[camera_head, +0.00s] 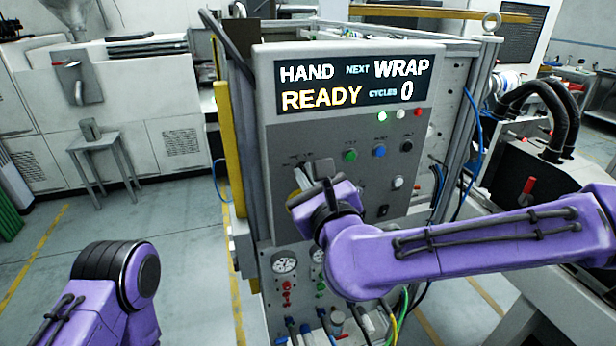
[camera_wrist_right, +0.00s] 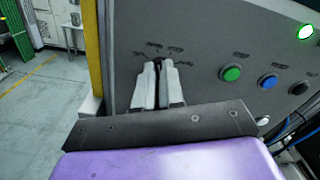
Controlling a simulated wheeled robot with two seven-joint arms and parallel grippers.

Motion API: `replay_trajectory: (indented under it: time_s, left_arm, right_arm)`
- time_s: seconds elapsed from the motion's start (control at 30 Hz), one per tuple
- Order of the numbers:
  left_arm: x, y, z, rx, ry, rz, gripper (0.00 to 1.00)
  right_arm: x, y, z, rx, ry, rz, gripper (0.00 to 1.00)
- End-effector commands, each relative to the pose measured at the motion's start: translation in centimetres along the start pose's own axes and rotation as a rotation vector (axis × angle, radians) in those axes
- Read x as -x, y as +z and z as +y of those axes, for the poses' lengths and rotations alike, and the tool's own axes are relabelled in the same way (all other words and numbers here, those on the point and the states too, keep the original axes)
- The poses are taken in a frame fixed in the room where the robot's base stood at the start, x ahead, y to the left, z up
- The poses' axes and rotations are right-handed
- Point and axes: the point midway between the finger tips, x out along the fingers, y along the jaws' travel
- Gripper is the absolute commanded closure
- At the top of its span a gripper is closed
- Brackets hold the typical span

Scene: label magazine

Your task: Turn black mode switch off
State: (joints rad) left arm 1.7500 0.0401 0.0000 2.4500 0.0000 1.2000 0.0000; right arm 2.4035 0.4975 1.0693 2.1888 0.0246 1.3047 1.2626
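The black mode switch (camera_wrist_right: 158,66) is on the left part of the grey control panel, below an arc of small printed labels I cannot read. It is mostly hidden by my fingers, so its pointing direction cannot be made out. My right gripper (camera_wrist_right: 158,86) has its two pale fingers close together at the panel, with a dark sliver of the switch between their tips. In the head view my right gripper (camera_head: 303,180) reaches the panel from the right, and my wrist covers part of it. My left gripper is out of view; only my left arm shows at lower left.
The panel's display (camera_head: 352,85) reads HAND, NEXT WRAP, READY, CYCLES 0. A green button (camera_head: 350,155), blue button (camera_head: 379,151) and black button (camera_head: 407,146) sit right of the switch. A green lamp (camera_head: 382,115) is lit. Gauges (camera_head: 285,264) and hoses lie below. A yellow post (camera_head: 228,130) stands left.

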Motion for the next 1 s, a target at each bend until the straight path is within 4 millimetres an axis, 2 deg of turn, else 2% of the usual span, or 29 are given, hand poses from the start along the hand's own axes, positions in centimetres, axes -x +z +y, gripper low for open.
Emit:
replay_trajectory:
  time_s: [0.37, 1.0]
  left_arm:
    - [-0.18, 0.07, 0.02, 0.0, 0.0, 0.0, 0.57]
    - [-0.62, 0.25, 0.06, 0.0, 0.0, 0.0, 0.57]
  right_arm:
    - [0.03, 0.01, 0.09, 0.077, 0.001, -0.002, 1.0]
    - [0.03, -0.06, 0.34, 0.582, 0.001, -0.001, 1.0]
